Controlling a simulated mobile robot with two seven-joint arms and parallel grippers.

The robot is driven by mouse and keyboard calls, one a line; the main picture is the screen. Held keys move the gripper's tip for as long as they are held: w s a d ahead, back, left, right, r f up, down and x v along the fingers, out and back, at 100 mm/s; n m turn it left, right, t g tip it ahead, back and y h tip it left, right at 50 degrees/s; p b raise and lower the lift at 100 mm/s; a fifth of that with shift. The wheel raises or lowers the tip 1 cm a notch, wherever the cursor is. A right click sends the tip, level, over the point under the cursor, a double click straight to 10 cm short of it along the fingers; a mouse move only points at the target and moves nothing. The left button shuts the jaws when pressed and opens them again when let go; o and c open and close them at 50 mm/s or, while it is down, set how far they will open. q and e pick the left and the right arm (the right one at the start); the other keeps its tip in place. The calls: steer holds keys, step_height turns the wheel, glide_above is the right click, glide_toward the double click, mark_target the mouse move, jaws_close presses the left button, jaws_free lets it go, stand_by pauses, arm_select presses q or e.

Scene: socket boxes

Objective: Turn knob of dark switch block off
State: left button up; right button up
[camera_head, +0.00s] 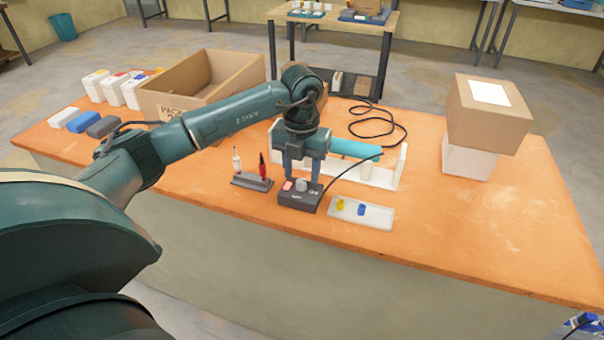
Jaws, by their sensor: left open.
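The dark switch block (298,200) sits near the front edge of the orange table. It has a red rocker at its left and a pale round knob (301,185) near its middle. A cable runs from its right side. My left gripper (301,178) points down over the block from behind. Its two fingers are open, one on each side of the knob as seen from here; I cannot tell whether they touch it. The knob's exact turn angle is too small to read. My right gripper is not in view.
A holder with screwdrivers (252,182) stands left of the block. A white tray (377,218) with small yellow and blue parts lies close on its right. A white rack (392,172), an open cardboard box (206,94) and stacked boxes (488,125) stand farther off. The right table front is clear.

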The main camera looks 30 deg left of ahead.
arm_select(q)
steer(key=shift+f, duration=1)
jaws_close()
